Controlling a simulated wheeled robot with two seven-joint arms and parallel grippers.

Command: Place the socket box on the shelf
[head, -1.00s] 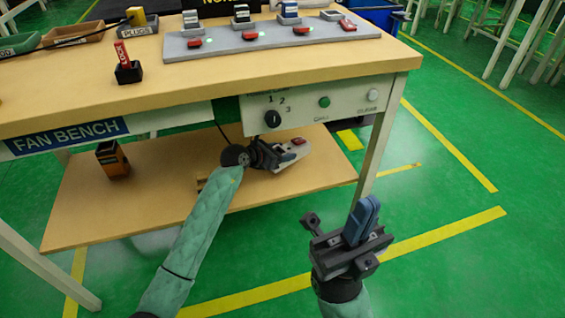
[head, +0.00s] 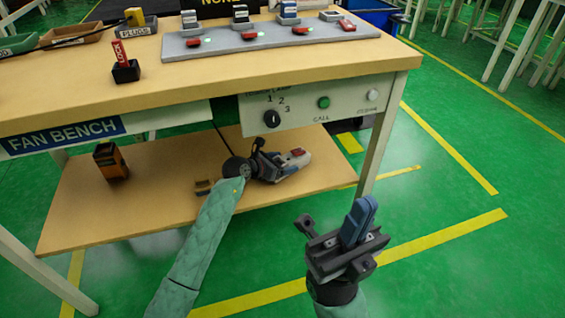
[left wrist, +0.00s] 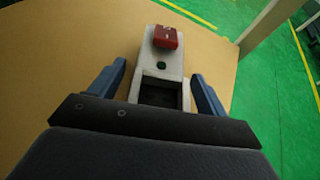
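The socket box (head: 290,168), pale grey with a red switch, lies on the wooden lower shelf (head: 150,208) under the bench, near its right end. My left gripper (head: 262,163) is at its near left end. In the left wrist view the socket box (left wrist: 172,68) sits between the two blue fingers of my left gripper (left wrist: 158,88), with a gap on each side; its dark open recess faces up. The near end is hidden by the gripper body. My right gripper (head: 358,220) is empty, its blue fingers together, right of the shelf over the floor.
An orange and black box (head: 111,162) stands on the shelf's left. A small brown piece (head: 203,187) lies beside my left arm. The bench top (head: 290,68) and control panel (head: 345,104) overhang the shelf. A bench leg (head: 376,150) stands at the right.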

